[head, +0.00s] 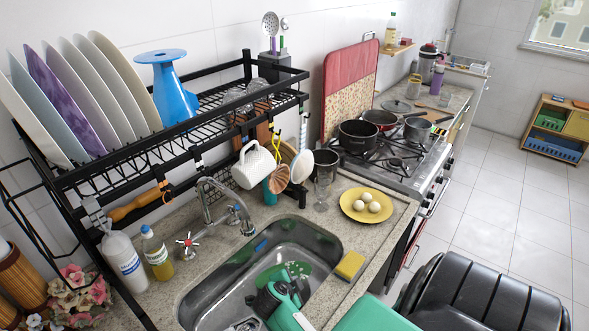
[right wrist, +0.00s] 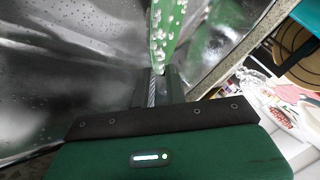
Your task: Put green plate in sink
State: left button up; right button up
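The green plate (head: 297,269), with white dots, is inside the steel sink (head: 222,283) toward its far side. In the right wrist view the plate (right wrist: 166,32) appears nearly edge-on, its near end between the two fingers. My right gripper (head: 275,285) reaches down into the sink and is shut on the plate; its fingers also show in the right wrist view (right wrist: 161,82). Part of the plate is hidden behind the gripper in the head view. I cannot tell whether the plate touches the sink bottom. My left gripper is not in view.
A yellow sponge (head: 349,265) lies on the sink's right rim. The tap (head: 215,212) stands behind the sink. A yellow plate (head: 350,205) with eggs is on the counter to the right.

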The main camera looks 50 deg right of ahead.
jog(key=shift+o, duration=0.6)
jog(key=shift+r, duration=0.1)
jog(key=b+v, duration=0.1)
jog(key=v, duration=0.7)
jog(key=shift+b, duration=0.35)
jog(key=shift+d+r, duration=0.1)
jog(key=shift+d, duration=0.05)
